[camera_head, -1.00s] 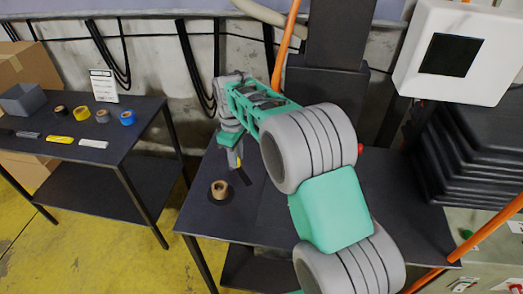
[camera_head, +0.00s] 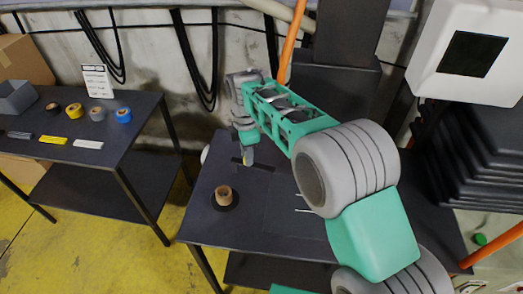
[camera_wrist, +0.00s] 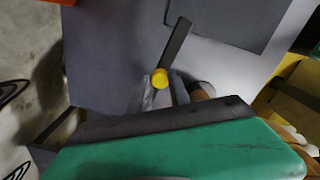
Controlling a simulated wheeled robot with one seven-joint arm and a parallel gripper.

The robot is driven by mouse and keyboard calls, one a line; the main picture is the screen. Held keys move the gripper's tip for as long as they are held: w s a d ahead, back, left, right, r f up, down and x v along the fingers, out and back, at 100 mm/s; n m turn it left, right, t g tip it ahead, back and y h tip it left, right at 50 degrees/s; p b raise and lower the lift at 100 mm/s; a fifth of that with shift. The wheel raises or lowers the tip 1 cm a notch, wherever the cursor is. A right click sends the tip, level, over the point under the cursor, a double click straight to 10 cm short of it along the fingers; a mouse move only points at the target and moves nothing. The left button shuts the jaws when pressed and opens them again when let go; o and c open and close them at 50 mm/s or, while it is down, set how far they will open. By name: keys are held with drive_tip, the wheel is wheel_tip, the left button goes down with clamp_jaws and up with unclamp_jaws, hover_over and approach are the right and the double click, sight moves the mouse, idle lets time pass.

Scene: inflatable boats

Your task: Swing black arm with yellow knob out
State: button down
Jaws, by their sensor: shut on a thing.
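The black arm (camera_wrist: 176,42) is a thin dark bar with a round yellow knob (camera_wrist: 160,78) at its near end in the wrist view. My gripper (camera_wrist: 163,92) is shut on the yellow knob, one finger on each side. In the head view my gripper (camera_head: 247,160) is low over the dark table, and the black arm (camera_head: 262,167) runs right from it. The knob is mostly hidden there by the fingers.
A brown tape roll (camera_head: 224,195) stands on a black disc on the dark worktable (camera_head: 205,225), close in front of my gripper. A side table (camera_head: 140,112) at left holds tape rolls, small bars and a grey bin (camera_head: 17,98). Black stacked boats (camera_head: 480,165) stand right.

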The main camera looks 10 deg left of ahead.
drive_tip(key=shift+a+r, duration=0.1)
drive_tip(key=shift+r, duration=0.1)
idle(0.3)
drive_tip(key=c, duration=1.2)
unclamp_jaws()
drive_tip(key=shift+f, duration=0.15)
wheel_tip(320, 180, up, 8)
drive_tip(key=shift+f+b, duration=0.1)
drive_tip(key=shift+b, duration=0.4)
